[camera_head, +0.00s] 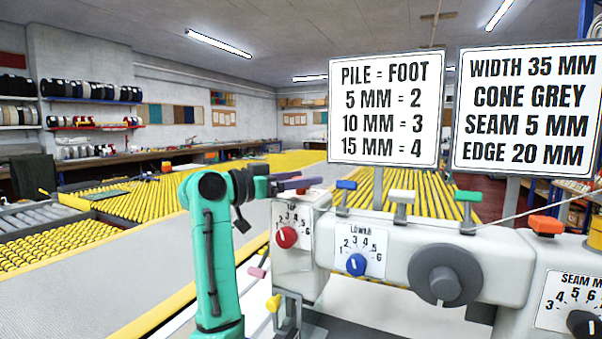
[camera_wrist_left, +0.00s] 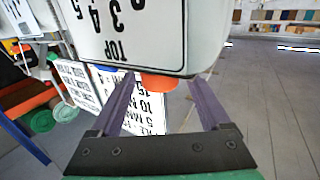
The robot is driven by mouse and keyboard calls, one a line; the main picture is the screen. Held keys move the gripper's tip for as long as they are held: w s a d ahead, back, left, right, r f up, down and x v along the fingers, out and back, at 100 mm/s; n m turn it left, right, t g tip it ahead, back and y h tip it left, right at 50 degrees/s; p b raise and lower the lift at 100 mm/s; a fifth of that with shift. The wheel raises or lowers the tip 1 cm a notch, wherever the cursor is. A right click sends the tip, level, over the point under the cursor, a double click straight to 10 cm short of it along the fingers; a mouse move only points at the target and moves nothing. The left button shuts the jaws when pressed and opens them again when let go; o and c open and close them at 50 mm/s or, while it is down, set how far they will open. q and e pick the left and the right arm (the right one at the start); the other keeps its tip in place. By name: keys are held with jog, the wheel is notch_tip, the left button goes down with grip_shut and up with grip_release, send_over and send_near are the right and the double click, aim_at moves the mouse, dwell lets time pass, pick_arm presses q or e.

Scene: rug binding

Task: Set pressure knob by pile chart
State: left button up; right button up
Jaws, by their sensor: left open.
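The PILE = FOOT chart (camera_head: 384,110) reads 5 MM = 2, 10 MM = 3, 15 MM = 4. Below it on the pale machine are a red knob (camera_head: 286,237) on a numbered dial and a blue knob (camera_head: 356,264) on a dial marked LOWER. The blue knob's white mark points roughly up; the red knob's exact setting is too small to tell. My right gripper is not seen.
A second sign (camera_head: 528,110) reads WIDTH 35 MM, CONE GREY, SEAM 5 MM, EDGE 20 MM. A large grey knob (camera_head: 444,283), a SEAM dial (camera_head: 572,302) and coloured levers (camera_head: 402,196) crowd the machine. Yellow roller conveyors (camera_head: 130,205) lie behind and left.

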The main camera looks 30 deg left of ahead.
pick_arm(q)
jog(key=shift+w+f, duration=0.1)
jog(key=shift+w, duration=0.1)
grip_shut()
